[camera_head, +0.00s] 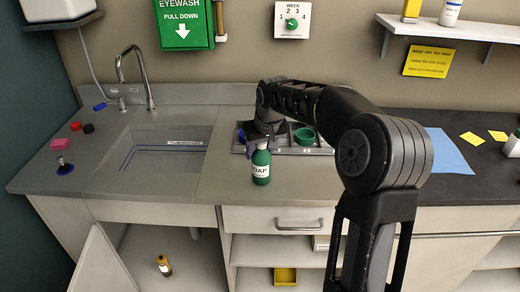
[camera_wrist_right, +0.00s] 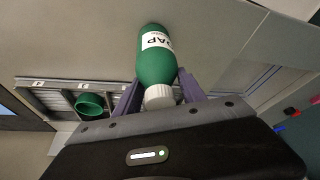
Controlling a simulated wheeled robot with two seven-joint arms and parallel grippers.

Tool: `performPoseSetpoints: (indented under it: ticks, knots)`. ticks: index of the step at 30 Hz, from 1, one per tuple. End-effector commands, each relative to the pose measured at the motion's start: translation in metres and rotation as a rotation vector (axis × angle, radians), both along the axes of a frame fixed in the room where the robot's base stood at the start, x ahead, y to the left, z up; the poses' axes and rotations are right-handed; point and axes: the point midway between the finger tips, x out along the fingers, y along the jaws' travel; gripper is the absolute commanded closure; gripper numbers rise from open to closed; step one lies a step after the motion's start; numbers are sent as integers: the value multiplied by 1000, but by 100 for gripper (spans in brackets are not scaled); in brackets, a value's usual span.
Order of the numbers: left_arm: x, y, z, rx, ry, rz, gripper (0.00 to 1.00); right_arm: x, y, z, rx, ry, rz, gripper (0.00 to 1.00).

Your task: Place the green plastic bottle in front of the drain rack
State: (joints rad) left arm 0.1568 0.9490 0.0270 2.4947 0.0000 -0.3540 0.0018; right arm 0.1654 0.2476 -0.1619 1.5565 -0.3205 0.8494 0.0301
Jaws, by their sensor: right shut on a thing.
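The green plastic bottle (camera_head: 261,168), with a white SOAP label and white cap, is upright in front of the drain rack (camera_head: 318,151), near the counter's front edge. I cannot tell whether its base touches the counter. My right gripper (camera_head: 262,142) comes from above and is shut on the bottle near its cap. In the right wrist view the bottle (camera_wrist_right: 156,58) lies between the two fingers, cap toward the palm. The rack, partly hidden by my arm, also shows in the wrist view (camera_wrist_right: 40,82). My left gripper is not in view.
A green cup (camera_head: 305,136) is in the rack. The sink (camera_head: 165,150) and tap (camera_head: 137,75) are to the left. Red, black and blue small items lie at the far left. A blue sheet (camera_head: 448,152) and yellow notes lie right. The counter left of the bottle is clear.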

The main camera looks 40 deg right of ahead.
Motion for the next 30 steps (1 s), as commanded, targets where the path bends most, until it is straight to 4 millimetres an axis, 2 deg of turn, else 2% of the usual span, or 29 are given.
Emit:
performPoseSetpoints:
  ticks: [1,9,20,25,30]
  knots:
    - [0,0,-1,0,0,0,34,0,0,-1,0,0,0,51]
    - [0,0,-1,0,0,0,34,0,0,-1,0,0,0,30]
    - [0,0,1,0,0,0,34,-1,0,4,0,-1,0,30]
    - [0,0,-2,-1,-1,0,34,-8,2,24,0,-5,0,30]
    - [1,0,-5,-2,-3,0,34,-21,6,55,0,-5,0,30]
